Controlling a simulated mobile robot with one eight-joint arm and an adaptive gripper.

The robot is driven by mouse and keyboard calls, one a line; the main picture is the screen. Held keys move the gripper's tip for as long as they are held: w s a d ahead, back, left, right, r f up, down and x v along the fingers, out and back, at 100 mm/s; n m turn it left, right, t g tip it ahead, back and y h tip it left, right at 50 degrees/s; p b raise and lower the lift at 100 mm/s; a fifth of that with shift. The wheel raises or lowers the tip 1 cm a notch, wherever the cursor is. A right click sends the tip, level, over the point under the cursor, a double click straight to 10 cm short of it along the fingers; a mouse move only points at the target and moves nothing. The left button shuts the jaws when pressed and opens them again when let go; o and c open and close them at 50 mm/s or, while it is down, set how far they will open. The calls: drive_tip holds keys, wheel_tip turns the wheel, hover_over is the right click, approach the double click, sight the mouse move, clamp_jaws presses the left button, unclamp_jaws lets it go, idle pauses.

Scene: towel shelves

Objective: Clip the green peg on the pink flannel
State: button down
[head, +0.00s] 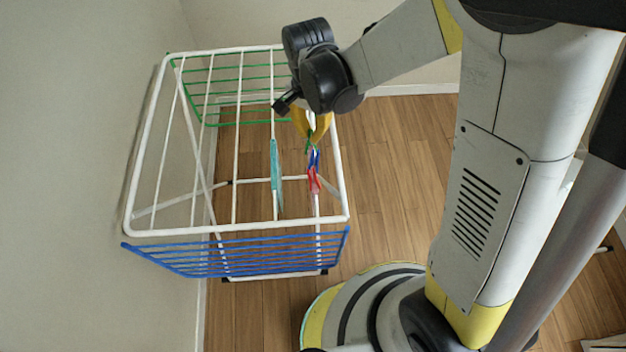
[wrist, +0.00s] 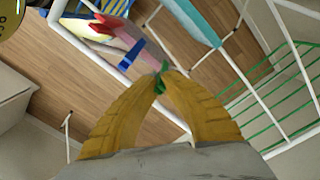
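My gripper (wrist: 161,84) has yellow fingers. They meet at the tips around the small green peg (wrist: 160,77), and I hold it in the air. In the head view my gripper (head: 312,124) is over the right side of the white drying rack. The pink flannel (wrist: 120,36) hangs on the rack just beyond the fingertips, with a blue peg (wrist: 131,56) at its near end. In the head view the flannel is small and mixed with red and blue pieces, partly below my gripper.
A teal cloth (head: 275,165) hangs on the rack bar left of the pink flannel. The rack (head: 240,233) has a blue-barred wing (head: 235,254) at the front and a green-barred wing (head: 245,80) at the back. A wall stands at the left.

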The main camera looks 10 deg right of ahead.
drive_tip(key=shift+f+b, duration=0.55)
drive_tip(key=shift+f, duration=0.1)
idle(0.3)
drive_tip(key=c, duration=1.2)
unclamp_jaws()
drive_tip(key=shift+r, duration=0.15)
